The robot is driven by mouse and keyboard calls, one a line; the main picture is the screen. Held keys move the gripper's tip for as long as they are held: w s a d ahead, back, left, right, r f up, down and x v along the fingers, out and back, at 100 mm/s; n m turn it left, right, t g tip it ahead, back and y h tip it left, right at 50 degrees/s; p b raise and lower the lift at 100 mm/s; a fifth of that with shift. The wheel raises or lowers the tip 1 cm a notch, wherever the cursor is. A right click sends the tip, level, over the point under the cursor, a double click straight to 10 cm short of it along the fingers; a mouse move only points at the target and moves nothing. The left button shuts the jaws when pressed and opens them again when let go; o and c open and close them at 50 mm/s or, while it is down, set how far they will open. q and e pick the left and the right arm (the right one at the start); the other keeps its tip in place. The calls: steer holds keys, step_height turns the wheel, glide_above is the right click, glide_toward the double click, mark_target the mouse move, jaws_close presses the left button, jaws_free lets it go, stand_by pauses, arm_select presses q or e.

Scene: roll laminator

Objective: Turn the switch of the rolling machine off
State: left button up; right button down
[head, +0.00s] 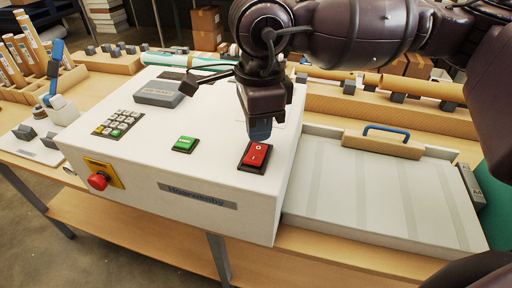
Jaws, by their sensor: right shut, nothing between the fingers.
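The rolling machine (150,165) is a white box on the wooden table, filling the middle left of the head view. Its red rocker switch (256,155) sits in a dark frame near the right end of the sloped top. My right gripper (260,130) is shut and empty, pointing down. Its fingertips are at the far edge of the switch; I cannot tell whether they touch it. A green button (185,144) is left of the switch. My left gripper is not in view.
A red emergency knob (98,181) and a keypad (118,123) are on the machine's left side. A pale flat panel with a blue handle (387,131) lies to the right. Rolls on a wooden rack (430,112) stand behind.

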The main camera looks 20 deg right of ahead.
mark_target(258, 148)
steer(key=shift+r+p, duration=0.45)
steer(key=shift+r, duration=0.8)
steer(key=shift+r+p, duration=0.45)
steer(key=shift+r, duration=0.7)
